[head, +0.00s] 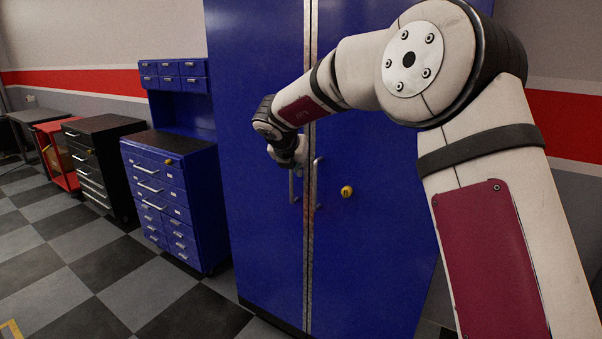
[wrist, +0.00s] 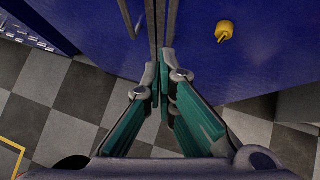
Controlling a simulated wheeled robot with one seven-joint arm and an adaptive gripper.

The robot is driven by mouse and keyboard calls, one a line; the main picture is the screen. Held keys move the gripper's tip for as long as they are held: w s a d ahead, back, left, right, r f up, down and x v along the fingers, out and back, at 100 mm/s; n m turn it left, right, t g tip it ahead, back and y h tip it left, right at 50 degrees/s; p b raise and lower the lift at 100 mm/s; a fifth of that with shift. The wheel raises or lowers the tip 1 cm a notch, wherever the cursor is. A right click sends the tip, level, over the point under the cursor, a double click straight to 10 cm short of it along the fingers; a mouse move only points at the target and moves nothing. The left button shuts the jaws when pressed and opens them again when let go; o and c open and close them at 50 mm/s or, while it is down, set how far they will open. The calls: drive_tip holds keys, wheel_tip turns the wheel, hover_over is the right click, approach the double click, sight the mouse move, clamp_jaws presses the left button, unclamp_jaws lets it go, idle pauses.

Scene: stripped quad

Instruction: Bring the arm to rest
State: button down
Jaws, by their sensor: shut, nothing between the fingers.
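My arm reaches out from the right of the head view to the front of a tall blue cabinet (head: 385,240). The doors look shut. I cannot tell whether my fingers touch a handle.
A yellow knob (head: 347,191) sticks out of the right door and shows in the wrist view (wrist: 224,31). A blue drawer cabinet (head: 175,195), a black drawer unit (head: 103,165) and a red cart (head: 57,150) line the wall at left. The checkered floor (head: 75,262) is clear.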

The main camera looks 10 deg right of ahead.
drive_tip(key=s+a+r+n+t+y, duration=0.1)
drive_tip(key=s+r+n+t, duration=0.15)
drive_tip(key=r+n, duration=0.4)
drive_tip(key=s+a+r+n+t+y, duration=0.1)
drive_tip(key=r+n+t, duration=0.25)
drive_tip(key=r, duration=0.55)
drive_tip(key=s+a+r+n+y, duration=0.3)
drive_tip(key=s+r+n+y, duration=0.15)
drive_tip(key=s+n, duration=0.65)
drive_tip(key=s+d+f+n+g+h, duration=0.1)
drive_tip(key=s+d+f+n+g, duration=0.2)
drive_tip(key=s+f+n, duration=0.3)
drive_tip(key=s+d+f+n+g+h, duration=0.1)
drive_tip(key=s+d+f+n+g, duration=0.2)
drive_tip(key=s, duration=1.4)
drive_tip(key=s+d+f+n+g+h, duration=0.1)
drive_tip(key=s+d+f+n+g, duration=0.2)
drive_tip(key=s+d+f+n, duration=0.3)
drive_tip(key=s+f+n, duration=0.2)
drive_tip(key=s+n, duration=0.2)
drive_tip(key=s, duration=0.1)
drive_tip(key=shift+s+d+f+n, duration=0.35)
drive_tip(key=shift+f+n, duration=0.05)
